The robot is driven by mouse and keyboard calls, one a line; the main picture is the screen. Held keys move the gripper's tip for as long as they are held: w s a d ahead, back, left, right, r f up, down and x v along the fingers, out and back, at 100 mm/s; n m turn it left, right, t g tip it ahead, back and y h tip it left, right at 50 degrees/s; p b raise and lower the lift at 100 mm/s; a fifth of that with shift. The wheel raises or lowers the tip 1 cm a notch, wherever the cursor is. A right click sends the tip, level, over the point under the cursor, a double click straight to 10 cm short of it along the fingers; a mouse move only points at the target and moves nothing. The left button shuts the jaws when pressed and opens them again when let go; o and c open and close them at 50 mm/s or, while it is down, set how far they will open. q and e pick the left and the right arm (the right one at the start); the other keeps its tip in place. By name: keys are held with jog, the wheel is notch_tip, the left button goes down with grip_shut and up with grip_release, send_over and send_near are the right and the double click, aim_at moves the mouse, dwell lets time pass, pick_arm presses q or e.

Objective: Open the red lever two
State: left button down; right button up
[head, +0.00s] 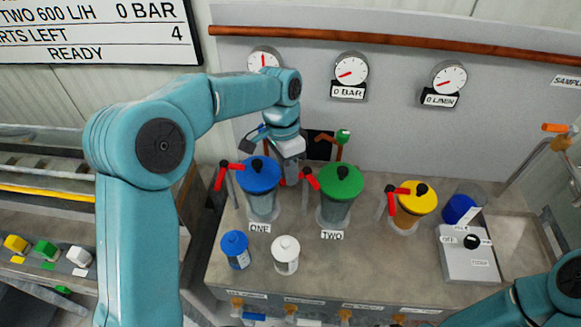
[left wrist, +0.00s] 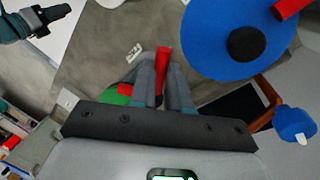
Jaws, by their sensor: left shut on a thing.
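The pump labelled TWO has a green lid (head: 341,180) with a black knob, on a clear body. Its red lever (head: 311,178) stands at the lid's left side. My left gripper (head: 291,178) reaches down between the blue and green lids. In the left wrist view its fingers (left wrist: 162,75) are shut on the red lever (left wrist: 163,58), whose red end shows between and beyond them. The green lid (left wrist: 117,96) is mostly hidden behind the fingers there. My right arm shows at the lower right of the head view; its gripper (left wrist: 48,18) shows small in the left wrist view.
Pump ONE's blue lid (head: 259,175) is close left of my left gripper. A yellow-lidded pump (head: 417,200) stands to the right. A blue jar (head: 236,250) and a white jar (head: 285,255) stand in front. Gauges (head: 350,69) are on the back wall.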

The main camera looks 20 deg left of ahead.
pick_arm(q)
jog(key=shift+w+a+m, duration=0.1)
jog(key=shift+w+m, duration=0.1)
jog(key=shift+m, duration=0.3)
jog(key=c, duration=1.1)
grip_release()
notch_tip(320, 180, up, 16)
jog(key=w+a+p, duration=0.2)
jog(key=shift+p, duration=0.3)
jog(key=shift+w+a, duration=0.1)
